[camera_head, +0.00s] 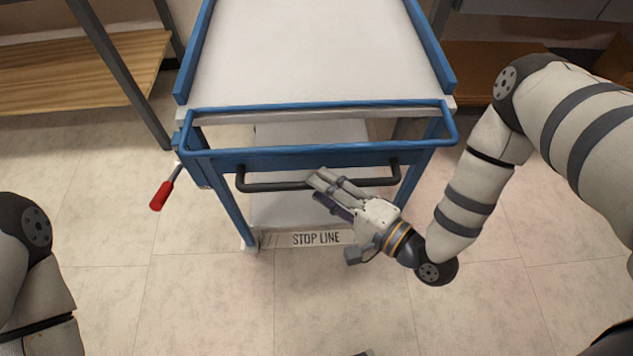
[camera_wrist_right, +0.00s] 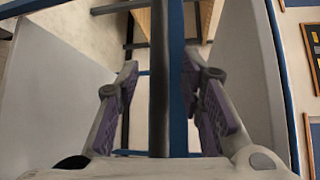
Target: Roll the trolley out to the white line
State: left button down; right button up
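The trolley (camera_head: 310,62) has a pale top deck, blue rails and a dark handle bar (camera_head: 275,186) across its near side. The handle bar also shows in the wrist view (camera_wrist_right: 158,100). My right gripper (camera_head: 322,184) is at the middle of the bar. In the wrist view its fingers (camera_wrist_right: 160,95) are open, one on each side of the bar, with a gap on the left. A pale strip marked STOP LINE (camera_head: 316,239) lies on the floor at the trolley's near end, partly hidden by my right gripper. My left arm shows at the lower left, its gripper out of view.
A red-handled lever (camera_head: 160,195) sticks out from the trolley's left side. A wooden shelf (camera_head: 80,68) with grey posts stands at the left, and another shelf (camera_head: 480,62) at the right. The tiled floor (camera_head: 205,310) in front of the trolley is clear.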

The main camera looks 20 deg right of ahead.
jog(key=v, duration=0.9)
jog(key=shift+s, duration=0.3)
jog(key=shift+d, duration=0.1)
